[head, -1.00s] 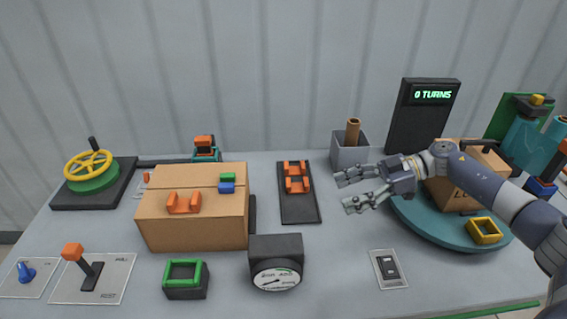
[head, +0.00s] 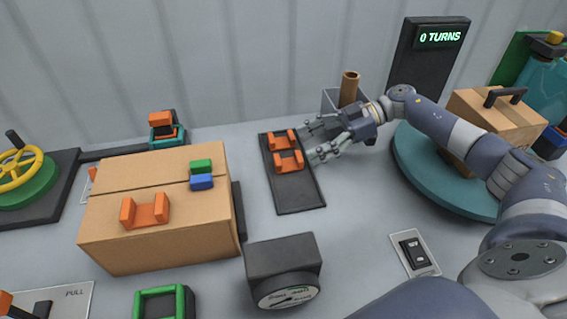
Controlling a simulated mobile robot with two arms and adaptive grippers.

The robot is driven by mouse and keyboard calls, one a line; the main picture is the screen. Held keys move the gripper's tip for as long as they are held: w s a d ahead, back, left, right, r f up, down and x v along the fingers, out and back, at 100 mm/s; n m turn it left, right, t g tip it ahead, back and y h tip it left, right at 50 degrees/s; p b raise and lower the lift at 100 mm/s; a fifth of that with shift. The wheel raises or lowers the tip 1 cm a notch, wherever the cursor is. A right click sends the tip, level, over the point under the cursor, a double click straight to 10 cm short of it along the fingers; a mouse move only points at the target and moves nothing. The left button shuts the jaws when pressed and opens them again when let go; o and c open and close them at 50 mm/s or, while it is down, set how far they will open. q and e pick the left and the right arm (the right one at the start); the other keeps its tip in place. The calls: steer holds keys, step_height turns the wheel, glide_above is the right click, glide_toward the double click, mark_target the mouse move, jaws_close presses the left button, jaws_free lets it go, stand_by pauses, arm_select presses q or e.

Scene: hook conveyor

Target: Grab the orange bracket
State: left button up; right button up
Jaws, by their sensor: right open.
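Three orange brackets are in the head view. One orange bracket (head: 145,212) sits on top of the cardboard box (head: 160,245) at the left. Two more lie on the dark tray (head: 300,199) in the middle: a rear bracket (head: 283,139) and a front bracket (head: 289,161). My right gripper (head: 308,144) is open, with its fingers pointing left at the tray's right edge, just right of these two brackets. It looks empty; I cannot tell whether a fingertip touches a bracket. My left gripper is not in view.
A green block (head: 201,165) and a blue block (head: 202,182) sit on the box. A dark gauge (head: 281,262) stands in front of the tray, a switch plate (head: 415,254) to its right. A grey bin (head: 331,98) and teal turntable (head: 415,180) are near my right arm.

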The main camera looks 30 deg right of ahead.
mark_target(284, 164)
steer(key=shift+w+f, duration=0.3)
steer(key=shift+f, duration=0.25)
steer(key=shift+w+a+f, duration=0.15)
steer(key=shift+w+a, duration=0.05)
steer(key=shift+w, duration=0.05)
steer(key=shift+x, duration=1.1)
steer(key=p+x, duration=0.1)
steer(key=x, duration=0.3)
steer(key=shift+s+a+f+p, duration=0.1)
steer(key=shift+s+a+p, duration=0.05)
steer(key=shift+a+p, duration=0.15)
steer(key=shift+a+f, duration=0.1)
steer(key=shift+a, duration=0.05)
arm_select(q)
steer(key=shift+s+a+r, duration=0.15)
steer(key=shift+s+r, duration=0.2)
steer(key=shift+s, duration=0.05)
arm_select(e)
steer(key=c, duration=1.1)
